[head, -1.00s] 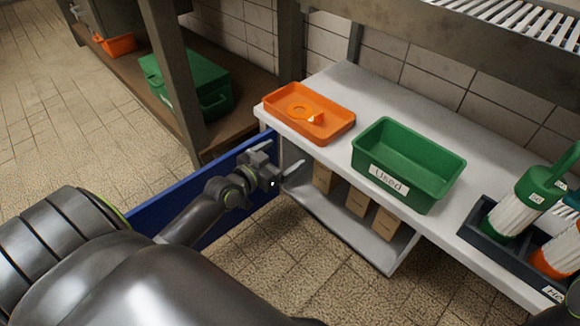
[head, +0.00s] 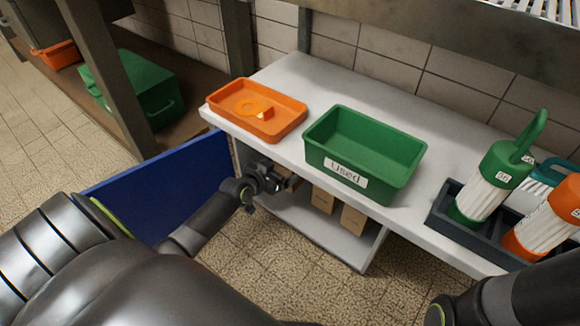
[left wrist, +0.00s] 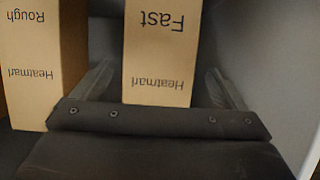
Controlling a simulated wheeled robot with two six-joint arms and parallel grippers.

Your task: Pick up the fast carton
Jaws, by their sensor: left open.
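The fast carton (left wrist: 160,45) is a brown box printed "Fast" and "Heatmarl", upside down in the left wrist view. My left gripper (left wrist: 160,85) is open, with one finger on each side of the carton and a gap beside each finger. In the head view, my left gripper (head: 284,180) reaches into the open cupboard under the counter, at the leftmost carton, and partly hides it. Part of my right arm shows at the lower right, but its gripper is out of the picture.
A carton marked "Rough" (left wrist: 35,60) stands left of the fast carton in the wrist view; a pale cupboard wall is close on the right. A blue door (head: 165,185) stands open. The counter holds an orange tray (head: 290,127), a green "Used" bin (head: 400,180) and a dark bottle rack (head: 440,215).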

